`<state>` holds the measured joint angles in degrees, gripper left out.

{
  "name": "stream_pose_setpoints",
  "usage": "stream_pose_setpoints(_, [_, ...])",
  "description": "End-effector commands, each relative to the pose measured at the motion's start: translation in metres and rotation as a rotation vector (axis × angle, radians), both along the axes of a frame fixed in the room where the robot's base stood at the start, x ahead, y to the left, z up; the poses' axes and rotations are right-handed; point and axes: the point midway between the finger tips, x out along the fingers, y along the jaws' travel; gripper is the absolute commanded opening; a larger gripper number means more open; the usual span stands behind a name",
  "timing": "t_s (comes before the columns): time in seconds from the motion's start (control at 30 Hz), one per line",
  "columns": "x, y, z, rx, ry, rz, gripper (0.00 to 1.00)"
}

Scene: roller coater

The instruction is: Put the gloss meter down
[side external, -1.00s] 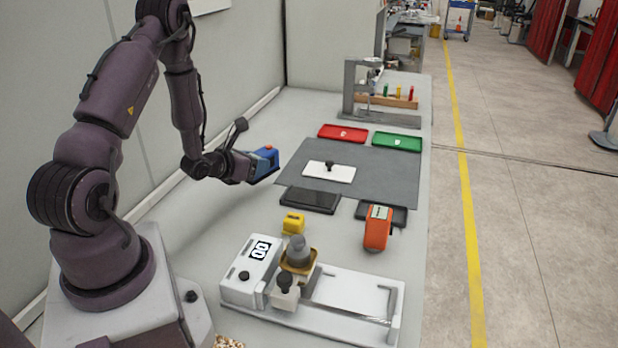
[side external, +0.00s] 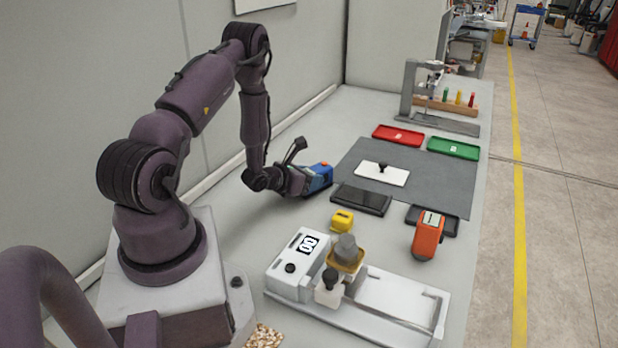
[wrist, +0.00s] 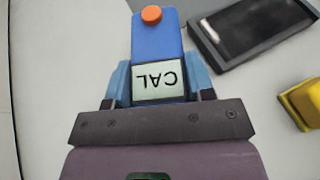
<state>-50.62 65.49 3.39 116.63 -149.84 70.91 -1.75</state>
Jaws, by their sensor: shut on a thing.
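The gloss meter is a blue block (side external: 320,177) with an orange button and a pale display. In the wrist view the gloss meter (wrist: 157,38) shows the display reading CAL, upside down. My gripper (side external: 306,181) is shut on it, with one finger on each side of the display end; the fingers also show in the wrist view (wrist: 160,82). The meter is over the left part of the bench, left of the dark shallow tray (side external: 361,199). I cannot tell whether its underside touches the bench.
A grey mat (side external: 430,185) bears a white plate with a black knob (side external: 381,173). Red (side external: 398,135) and green (side external: 453,147) trays lie behind. A yellow block (side external: 342,220), an orange device (side external: 428,236) and a white coater (side external: 370,305) stand nearer. Bare bench surrounds the meter's left side.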

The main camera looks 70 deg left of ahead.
Motion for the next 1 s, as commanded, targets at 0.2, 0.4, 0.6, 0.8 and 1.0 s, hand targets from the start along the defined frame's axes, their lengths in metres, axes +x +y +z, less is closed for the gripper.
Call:
stream_pose_setpoints(0.2, [0.0, 0.0, -0.003, 0.0, 0.001, 0.0, 0.65])
stream_pose_setpoints(0.4, [0.0, 0.0, -0.003, -0.001, 0.001, 0.0, 0.74])
stream_pose_setpoints(0.6, [-0.001, 0.0, 0.002, 0.0, 0.0, 0.0, 0.74])
stream_pose_setpoints(0.8, [-0.03, -0.012, 0.013, -0.003, 0.002, 0.003, 0.74])
stream_pose_setpoints(1.0, [-0.068, -0.027, 0.03, -0.002, 0.002, 0.005, 0.74])
